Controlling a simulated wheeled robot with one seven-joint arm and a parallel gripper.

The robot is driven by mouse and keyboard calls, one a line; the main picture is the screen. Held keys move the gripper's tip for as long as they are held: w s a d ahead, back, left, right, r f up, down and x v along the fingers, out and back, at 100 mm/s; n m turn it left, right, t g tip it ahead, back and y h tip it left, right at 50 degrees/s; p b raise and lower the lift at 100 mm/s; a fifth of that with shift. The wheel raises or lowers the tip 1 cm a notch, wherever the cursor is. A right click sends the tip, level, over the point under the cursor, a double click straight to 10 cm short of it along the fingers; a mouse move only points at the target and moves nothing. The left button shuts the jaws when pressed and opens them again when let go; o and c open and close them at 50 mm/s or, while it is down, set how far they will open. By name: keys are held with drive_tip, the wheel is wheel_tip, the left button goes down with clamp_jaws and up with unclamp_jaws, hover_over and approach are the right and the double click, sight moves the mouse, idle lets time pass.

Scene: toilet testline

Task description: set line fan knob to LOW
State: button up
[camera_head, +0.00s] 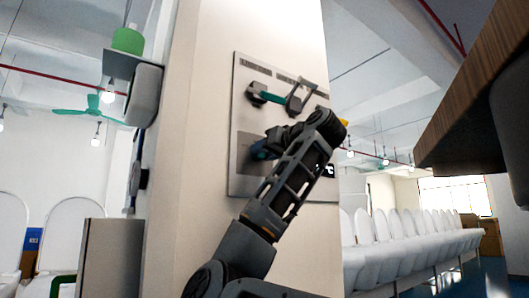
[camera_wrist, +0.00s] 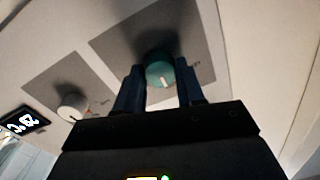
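A grey control panel (camera_head: 245,75) is on the cream pillar in the head view. In the wrist view a round teal knob (camera_wrist: 160,72) with a pale pointer mark sits on a dark grey plate (camera_wrist: 112,45). Its mark points toward the bottom of the picture; the small label beside it is unreadable. My gripper (camera_wrist: 160,84) has its two dark fingers apart, one on each side of the teal knob, very close to it. I cannot tell whether they touch it. In the head view my gripper (camera_head: 263,150) is at the panel's lower left, and my arm hides part of the panel.
A white knob (camera_wrist: 72,106) on another grey plate and a lit display (camera_wrist: 22,122) are to the left in the wrist view. A teal lever (camera_head: 270,97) and a grey handle (camera_head: 298,97) stick out above my gripper. A wooden-edged surface (camera_head: 480,80) overhangs at the right.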

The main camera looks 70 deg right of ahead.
drive_tip(key=c, duration=0.6)
drive_tip(key=shift+o, duration=0.2)
drive_tip(key=shift+n, duration=0.3)
drive_tip(key=shift+f+n+b, duration=0.1)
drive_tip(key=shift+n+b, duration=0.5)
drive_tip(key=shift+n, duration=0.3)
drive_tip(key=n+b, duration=0.1)
drive_tip(key=n, duration=0.8)
drive_tip(key=shift+a+g, duration=0.1)
drive_tip(key=shift+g, duration=0.2)
drive_tip(key=shift+r+n, duration=0.2)
drive_tip(key=shift+n, duration=0.1)
drive_tip(key=o, duration=1)
